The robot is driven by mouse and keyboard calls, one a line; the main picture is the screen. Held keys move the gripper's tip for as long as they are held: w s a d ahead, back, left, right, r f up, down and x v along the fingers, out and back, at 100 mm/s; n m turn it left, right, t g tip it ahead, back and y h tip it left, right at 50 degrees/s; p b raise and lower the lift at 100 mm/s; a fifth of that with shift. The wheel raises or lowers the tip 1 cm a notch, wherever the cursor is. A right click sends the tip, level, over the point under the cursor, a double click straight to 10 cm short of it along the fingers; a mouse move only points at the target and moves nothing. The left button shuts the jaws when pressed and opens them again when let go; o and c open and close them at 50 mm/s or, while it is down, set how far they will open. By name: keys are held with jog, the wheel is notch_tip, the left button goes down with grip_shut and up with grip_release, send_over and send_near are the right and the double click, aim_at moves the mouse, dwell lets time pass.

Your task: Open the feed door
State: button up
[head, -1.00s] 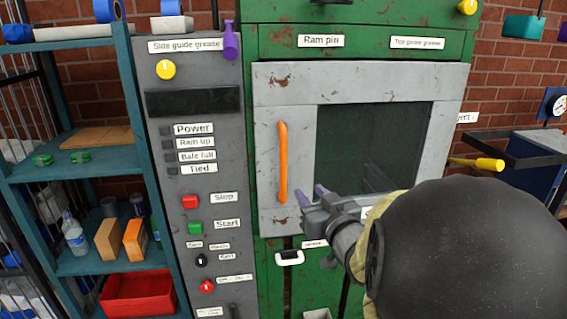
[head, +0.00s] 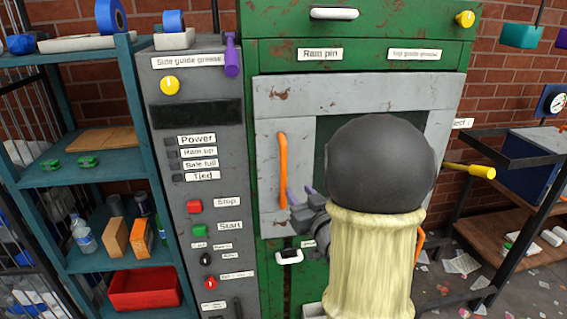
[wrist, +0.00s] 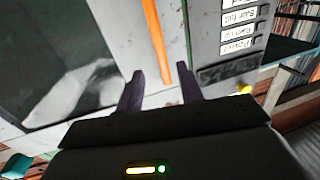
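The feed door (head: 285,98) is a grey, rust-flecked panel with a dark window, set in the green machine, and it looks shut. Its orange vertical handle (head: 282,170) is on the door's left side. My gripper (head: 291,194) is close to the lower part of the handle in the head view. Contact with the handle cannot be told. My arm hides much of the window and the door's lower right.
A grey control panel (head: 205,130) with labelled buttons stands left of the door. A teal shelf (head: 65,175) with boxes and a red bin (head: 145,288) is farther left. A yellow-handled lever (head: 470,171) juts out at the right. A white handle (head: 289,257) is below the door.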

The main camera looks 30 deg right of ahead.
aim_at(285, 172)
jog(key=p, duration=0.3)
jog(key=shift+w+r, duration=0.15)
jog(key=shift+w, duration=0.15)
jog(key=w+p, duration=0.1)
jog(key=w, duration=0.2)
jog(key=w+p, duration=0.2)
jog(key=w, duration=0.2)
jog(key=w+d+p, duration=0.1)
jog(key=w+p, duration=0.1)
jog(key=w, duration=0.1)
jog(key=shift+w, duration=0.3)
jog(key=shift+w+f, duration=0.2)
jog(key=shift+w, duration=0.3)
grip_shut()
